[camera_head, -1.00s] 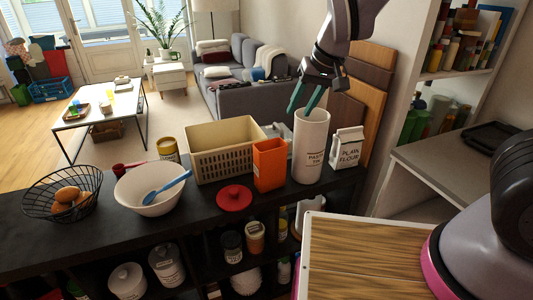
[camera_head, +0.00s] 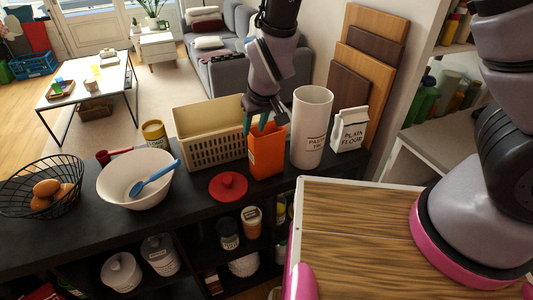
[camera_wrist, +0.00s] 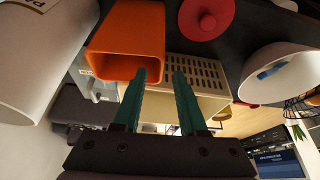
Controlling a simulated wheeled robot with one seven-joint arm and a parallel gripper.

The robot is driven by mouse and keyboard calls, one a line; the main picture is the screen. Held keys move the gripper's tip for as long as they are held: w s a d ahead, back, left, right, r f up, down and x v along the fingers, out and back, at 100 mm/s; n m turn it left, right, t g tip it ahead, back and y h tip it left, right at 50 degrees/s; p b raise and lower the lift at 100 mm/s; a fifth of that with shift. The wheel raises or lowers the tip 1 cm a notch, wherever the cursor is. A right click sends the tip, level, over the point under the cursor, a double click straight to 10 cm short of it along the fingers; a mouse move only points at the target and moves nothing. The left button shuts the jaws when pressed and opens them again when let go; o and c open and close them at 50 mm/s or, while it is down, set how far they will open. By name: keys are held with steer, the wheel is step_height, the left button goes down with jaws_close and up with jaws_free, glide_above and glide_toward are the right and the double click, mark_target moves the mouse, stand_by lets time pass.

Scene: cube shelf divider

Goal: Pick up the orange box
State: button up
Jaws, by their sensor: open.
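The orange box (camera_head: 267,158) is open-topped and stands upright on the dark shelf top, between the cream basket and the white pasta tin. My gripper (camera_head: 255,130) is above its left rim with the teal fingers open and pointing down. In the wrist view the orange box (camera_wrist: 127,30) shows its open mouth. There, one finger of my gripper (camera_wrist: 159,74) overlaps the mouth and the other lies outside the wall. I cannot tell how far the fingers reach below the rim. Nothing is between them except possibly the box's wall.
The cream basket (camera_head: 190,146) is close on the left and the pasta tin (camera_head: 311,130) close on the right. A flour bag (camera_head: 349,130) stands farther right. A red lid (camera_head: 229,187) lies in front, with a white bowl (camera_head: 133,190) to the left.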

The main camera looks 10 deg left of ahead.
mark_target(251, 136)
steer(key=x, duration=0.5)
steer(key=shift+a+f, duration=0.15)
jaws_close()
stand_by(1.3)
